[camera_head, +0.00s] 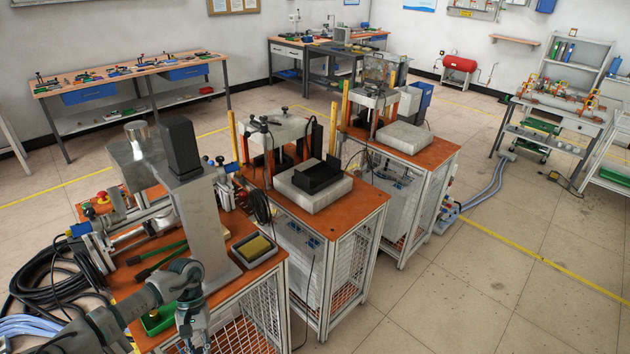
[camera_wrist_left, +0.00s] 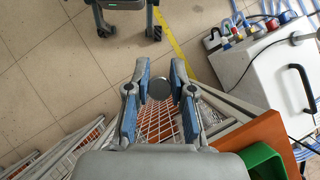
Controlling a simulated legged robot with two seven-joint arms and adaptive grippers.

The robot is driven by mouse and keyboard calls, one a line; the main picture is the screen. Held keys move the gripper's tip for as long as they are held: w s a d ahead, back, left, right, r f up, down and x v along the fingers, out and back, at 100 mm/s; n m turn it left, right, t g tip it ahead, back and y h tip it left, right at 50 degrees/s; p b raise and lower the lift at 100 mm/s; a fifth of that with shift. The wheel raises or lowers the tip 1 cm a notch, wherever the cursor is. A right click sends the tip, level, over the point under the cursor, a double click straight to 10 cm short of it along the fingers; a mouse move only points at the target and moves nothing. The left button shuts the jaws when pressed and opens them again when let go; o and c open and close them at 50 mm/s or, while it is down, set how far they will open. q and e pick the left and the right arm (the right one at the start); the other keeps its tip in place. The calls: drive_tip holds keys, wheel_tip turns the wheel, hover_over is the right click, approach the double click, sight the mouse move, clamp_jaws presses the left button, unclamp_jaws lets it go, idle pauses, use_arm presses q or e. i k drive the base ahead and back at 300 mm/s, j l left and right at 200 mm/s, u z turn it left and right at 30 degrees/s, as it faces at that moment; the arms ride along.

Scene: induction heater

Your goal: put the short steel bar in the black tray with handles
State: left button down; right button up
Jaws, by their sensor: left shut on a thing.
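My left gripper (camera_head: 193,325) is at the bottom of the head view, in front of the nearest orange-topped bench. In the left wrist view, its fingers (camera_wrist_left: 160,88) are shut on the short steel bar (camera_wrist_left: 159,89), which shows as a grey round end between the fingertips. The bar is held above the bench's mesh side and the floor. In the head view I cannot make out the bar. A black open tray (camera_head: 317,178) sits on a pale block on the middle bench; its handles are too small to tell. My right gripper is not in view.
A small tray with a yellow pad (camera_head: 255,247) sits on the nearest bench's right corner. A tall grey machine column (camera_head: 203,225) stands between my gripper and the middle bench. A green bin (camera_wrist_left: 263,162) is near the gripper. Black cables (camera_head: 50,275) lie at the left.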

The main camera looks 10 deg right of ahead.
sight(323, 176)
drive_tip(key=i+l+z, duration=0.45)
drive_tip(key=i+l, duration=1.05)
drive_tip(key=i+l+z, duration=0.1)
drive_tip(key=i, duration=0.4)
